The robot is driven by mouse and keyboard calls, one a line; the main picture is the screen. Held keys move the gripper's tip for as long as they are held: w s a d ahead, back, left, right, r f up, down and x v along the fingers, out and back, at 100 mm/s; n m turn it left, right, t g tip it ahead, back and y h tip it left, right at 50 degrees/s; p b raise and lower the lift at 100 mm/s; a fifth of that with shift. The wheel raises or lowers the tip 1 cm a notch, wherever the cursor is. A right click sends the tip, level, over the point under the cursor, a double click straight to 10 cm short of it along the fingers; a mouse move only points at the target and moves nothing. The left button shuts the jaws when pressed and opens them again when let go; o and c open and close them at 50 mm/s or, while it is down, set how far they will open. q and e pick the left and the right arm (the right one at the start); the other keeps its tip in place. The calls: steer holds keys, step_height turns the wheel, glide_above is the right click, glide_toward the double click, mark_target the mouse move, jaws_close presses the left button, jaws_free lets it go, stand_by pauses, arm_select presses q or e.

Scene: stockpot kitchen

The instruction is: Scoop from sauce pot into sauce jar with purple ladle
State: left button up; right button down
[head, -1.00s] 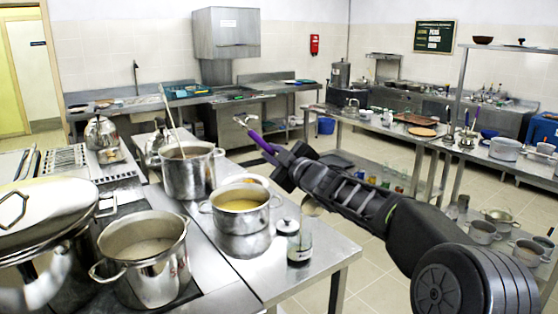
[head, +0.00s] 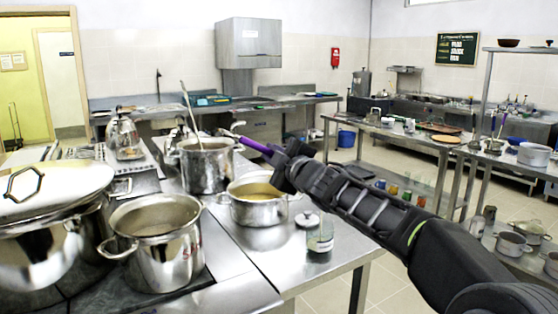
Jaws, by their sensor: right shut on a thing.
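My right gripper (head: 284,166) is shut on the purple ladle (head: 258,147) by its handle. The ladle points up and left, with its far end near the rim of the large stockpot at the back; its bowl is hard to make out. A smaller two-handled steel pot (head: 258,212) with yellow-brown contents, which looks like the sauce pot, stands below and left of the gripper. A glass jar (head: 321,240) stands to the right of that pot near the counter edge, with a steel-looking lid at its upper left; I cannot tell whether it is on. My left gripper is not in view.
A large stockpot (head: 203,168) with a long utensil stands behind the sauce pot. An open pot (head: 158,262) and a big lidded pot (head: 50,226) stand at the left. Some bare steel counter (head: 240,257) lies in front of the sauce pot.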

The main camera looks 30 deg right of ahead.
arm_select(q)
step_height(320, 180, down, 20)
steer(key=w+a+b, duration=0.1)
steer(key=b, duration=1.7)
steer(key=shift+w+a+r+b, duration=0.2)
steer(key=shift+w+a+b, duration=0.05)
steer(key=shift+b, duration=0.15)
arm_select(e)
steer(key=a+f+n, duration=0.3)
steer(key=f, duration=0.4)
steer(key=a+f+n, duration=0.4)
steer(key=f, duration=0.3)
steer(key=shift+w+n, duration=0.3)
steer(key=shift+w, duration=0.05)
steer(key=shift+f, duration=0.1)
